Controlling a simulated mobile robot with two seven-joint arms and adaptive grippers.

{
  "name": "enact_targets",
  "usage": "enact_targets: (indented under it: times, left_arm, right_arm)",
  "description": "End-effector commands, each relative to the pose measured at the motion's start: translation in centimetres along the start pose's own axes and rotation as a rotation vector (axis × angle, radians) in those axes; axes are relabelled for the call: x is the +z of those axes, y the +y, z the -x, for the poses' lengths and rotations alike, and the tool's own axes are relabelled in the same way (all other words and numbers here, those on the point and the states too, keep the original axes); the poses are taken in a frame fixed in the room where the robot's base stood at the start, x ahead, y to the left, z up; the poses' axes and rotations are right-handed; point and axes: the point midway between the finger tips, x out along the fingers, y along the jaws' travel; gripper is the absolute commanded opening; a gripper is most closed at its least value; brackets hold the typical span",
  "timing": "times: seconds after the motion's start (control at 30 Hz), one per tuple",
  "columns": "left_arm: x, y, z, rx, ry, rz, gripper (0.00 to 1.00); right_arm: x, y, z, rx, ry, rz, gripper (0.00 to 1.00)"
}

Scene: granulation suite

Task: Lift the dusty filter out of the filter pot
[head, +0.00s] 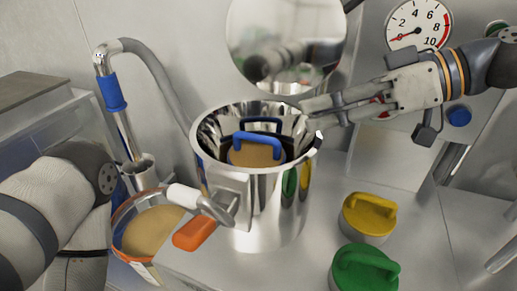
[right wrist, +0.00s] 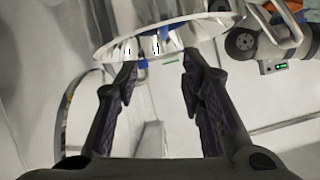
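The filter pot (head: 270,222) is a shiny steel cylinder, upright and open at the top. The dusty filter (head: 250,155) sits inside it, with a tan top and a blue handle (head: 257,137). A second blue shape behind the handle may be a reflection. My right gripper (head: 313,113) is at the pot's right rim, beside the filter and not around its handle. Its fingers are apart and empty; in the right wrist view (right wrist: 160,68) they point toward shiny metal with blue patches. My left arm is at the left; its gripper does not show.
A container with tan powder and an orange rim (head: 125,210) stands left of the pot. A lever with a white grip (head: 183,196) sticks out at the pot's front left. Yellow (head: 370,216) and green (head: 365,270) handled pieces stand at the right. A hose rises behind.

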Motion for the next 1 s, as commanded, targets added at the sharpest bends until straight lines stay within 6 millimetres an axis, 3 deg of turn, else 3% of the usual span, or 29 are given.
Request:
enact_targets:
  times: [0.1, 0.27, 0.5, 0.77, 0.93, 1.0]
  left_arm:
    - [0.4, 0.0, -0.5, -0.001, -0.016, 0.0, 0.87]
    - [0.4, 0.0, -0.6, -0.001, -0.018, 0.0, 0.87]
    - [0.5, 0.0, -0.7, -0.001, -0.022, 0.0, 0.87]
    - [0.5, 0.0, -0.7, -0.001, -0.021, 0.0, 0.87]
    - [0.5, 0.0, -0.7, -0.001, -0.021, 0.0, 0.87]
    - [0.5, 0.0, -0.7, -0.001, -0.021, 0.0, 0.87]
  right_arm:
    - [0.5, 0.1, -2.9, -0.005, -0.007, -0.006, 0.36]
    - [0.5, 0.1, -4.9, -0.003, -0.004, -0.007, 0.36]
    - [1.3, 0.3, -9.2, -0.003, -0.005, -0.005, 0.36]
    - [1.2, 0.3, -9.8, 0.0, -0.002, -0.004, 0.36]
    - [1.2, 0.3, -9.8, 0.0, -0.002, -0.005, 0.02]
    - [1.2, 0.3, -9.8, 0.0, -0.002, -0.005, 0.0]
